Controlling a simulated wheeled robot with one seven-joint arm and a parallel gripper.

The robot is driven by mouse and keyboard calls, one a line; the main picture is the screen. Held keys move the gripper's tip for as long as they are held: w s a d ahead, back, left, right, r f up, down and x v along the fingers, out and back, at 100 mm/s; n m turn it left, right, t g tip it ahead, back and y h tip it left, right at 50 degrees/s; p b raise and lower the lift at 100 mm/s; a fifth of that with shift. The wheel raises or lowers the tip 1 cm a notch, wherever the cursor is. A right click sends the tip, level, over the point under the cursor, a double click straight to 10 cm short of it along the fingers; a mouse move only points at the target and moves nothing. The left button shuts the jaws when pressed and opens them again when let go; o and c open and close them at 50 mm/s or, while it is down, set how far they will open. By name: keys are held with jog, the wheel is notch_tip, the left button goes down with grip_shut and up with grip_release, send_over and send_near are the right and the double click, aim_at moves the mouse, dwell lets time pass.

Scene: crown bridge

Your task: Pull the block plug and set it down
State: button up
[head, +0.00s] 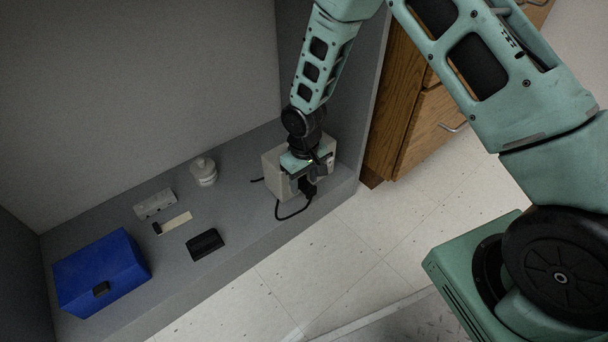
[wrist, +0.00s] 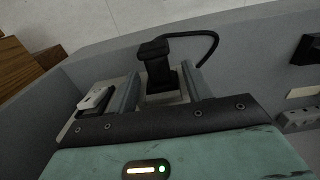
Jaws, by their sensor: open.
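The block plug (wrist: 158,62) is black, with a dark cord looping off to the right in the wrist view. It stands on a pale beige box (wrist: 155,97), which in the head view (head: 271,170) sits at the right end of the grey shelf. In the head view the plug (head: 307,188) is partly covered by my gripper, and its cord hangs in a loop at the box's front. My gripper (wrist: 160,82) is open, with one finger on each side of the plug. I cannot tell whether either finger touches it.
On the shelf (head: 235,215) are a blue box (head: 103,272), a black block (head: 206,244), a cream strip with a dark end (head: 175,223), a grey socket strip (head: 155,204) and a white bottle (head: 203,171). Wooden drawers (head: 422,125) stand at right. Bare shelf lies left of the beige box.

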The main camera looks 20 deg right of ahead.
jog(key=shift+f, duration=0.35)
jog(key=c, duration=0.9)
jog(key=shift+o, duration=0.2)
jog(key=shift+s+d+p, duration=0.2)
jog(key=shift+s, duration=0.45)
jog(key=shift+s+d+p, duration=0.25)
jog(key=shift+s, duration=0.4)
jog(key=shift+s+d+p, duration=0.2)
jog(key=shift+s, duration=0.45)
